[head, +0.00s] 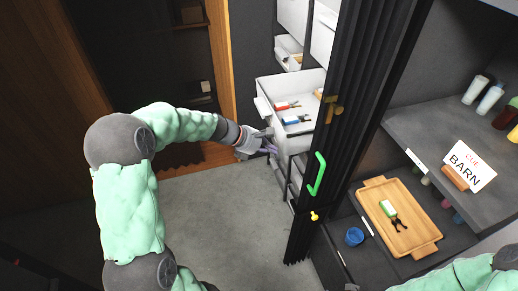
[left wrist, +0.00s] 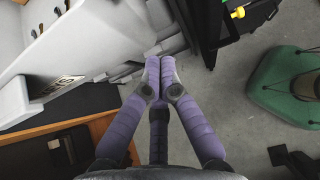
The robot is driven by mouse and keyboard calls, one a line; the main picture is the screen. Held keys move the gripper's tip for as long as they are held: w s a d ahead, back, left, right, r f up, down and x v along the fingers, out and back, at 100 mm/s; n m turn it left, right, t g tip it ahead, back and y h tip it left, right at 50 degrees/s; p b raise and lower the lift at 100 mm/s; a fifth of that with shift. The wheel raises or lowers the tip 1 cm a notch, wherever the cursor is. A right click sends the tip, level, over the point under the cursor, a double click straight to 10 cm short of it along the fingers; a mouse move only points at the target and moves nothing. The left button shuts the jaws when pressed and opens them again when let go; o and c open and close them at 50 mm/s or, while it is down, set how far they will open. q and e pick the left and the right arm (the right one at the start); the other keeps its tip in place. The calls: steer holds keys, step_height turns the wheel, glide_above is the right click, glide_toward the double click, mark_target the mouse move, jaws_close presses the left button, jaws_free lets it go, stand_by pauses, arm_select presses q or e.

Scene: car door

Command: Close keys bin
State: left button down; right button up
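The keys bin (head: 282,88) is a white bin that stands out from the shelf column, with its open top showing. A red-tagged item (head: 287,105) and a blue-tagged item (head: 296,120) lie in it. In the left wrist view the bin (left wrist: 75,50) fills the upper left, with a label (left wrist: 58,88) that seems to read "KEYS". My left gripper (head: 268,146) is just below and in front of the bin. In the left wrist view its purple fingers (left wrist: 159,66) are together at the tips, with nothing seen between them. Whether they touch the bin is unclear. My right gripper is out of view.
More white bins (head: 288,50) are above. Farther right are a wooden tray (head: 413,245), a blue cup (head: 354,236) and a dark shelf (head: 430,120) with bottles. The grey floor (head: 225,215) is clear.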

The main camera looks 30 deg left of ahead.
arm_select(q)
steer(key=shift+w+d+r, duration=0.1)
steer(key=shift+w+d, duration=0.65)
steer(key=shift+w, duration=0.1)
steer(key=w+d+p, duration=0.7)
steer(key=w+d, duration=0.5)
steer(key=w, duration=0.2)
